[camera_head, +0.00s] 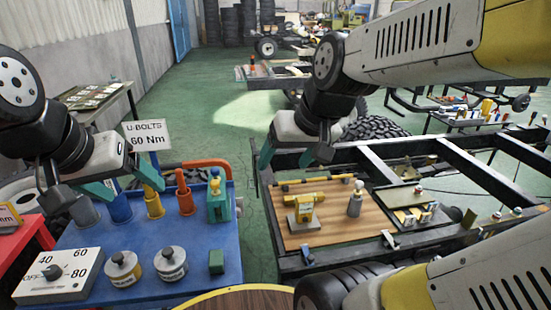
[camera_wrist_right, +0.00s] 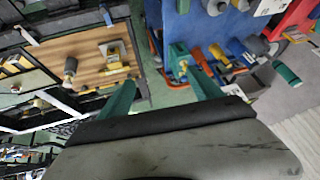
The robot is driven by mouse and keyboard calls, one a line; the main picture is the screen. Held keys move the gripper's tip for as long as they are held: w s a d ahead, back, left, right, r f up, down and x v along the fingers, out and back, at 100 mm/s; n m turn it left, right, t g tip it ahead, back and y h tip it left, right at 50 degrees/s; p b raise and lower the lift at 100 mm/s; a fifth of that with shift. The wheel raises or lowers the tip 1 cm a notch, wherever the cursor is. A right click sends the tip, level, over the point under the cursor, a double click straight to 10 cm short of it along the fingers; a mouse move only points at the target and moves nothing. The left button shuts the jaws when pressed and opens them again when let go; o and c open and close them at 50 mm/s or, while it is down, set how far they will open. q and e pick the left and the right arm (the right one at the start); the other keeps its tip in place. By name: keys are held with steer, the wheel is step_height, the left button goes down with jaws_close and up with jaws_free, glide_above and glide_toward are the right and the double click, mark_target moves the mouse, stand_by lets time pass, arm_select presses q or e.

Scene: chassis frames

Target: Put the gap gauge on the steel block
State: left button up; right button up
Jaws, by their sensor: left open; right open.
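I cannot tell for certain which thing is the gap gauge. A yellow tool (camera_head: 304,200) rests on a grey metal block (camera_head: 303,224) on the wooden board; the block looks like the steel block. The yellow tool also shows in the right wrist view (camera_wrist_right: 116,70). A long yellow bar (camera_head: 312,182) lies behind it. My right gripper (camera_head: 300,150) is open and empty, in the air above the gap between the blue table and the board; its fingers show in the right wrist view (camera_wrist_right: 163,90). My left gripper (camera_head: 72,192) is open above the blue table's left part.
The blue table (camera_head: 190,235) holds a torque dial box (camera_head: 60,275), two labelled tins (camera_head: 170,263), a green tool (camera_head: 217,205) and a small green block (camera_head: 216,262). A grey bottle-like piece (camera_head: 355,203) stands on the board (camera_head: 345,225). Black chassis rails (camera_head: 480,175) surround the board.

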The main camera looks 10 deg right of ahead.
steer(key=s, duration=0.1)
steer(key=s+r, duration=0.1)
steer(key=s, duration=0.2)
steer(key=shift+s+a+r, duration=0.15)
steer(key=shift+a, duration=0.2)
stand_by(0.8)
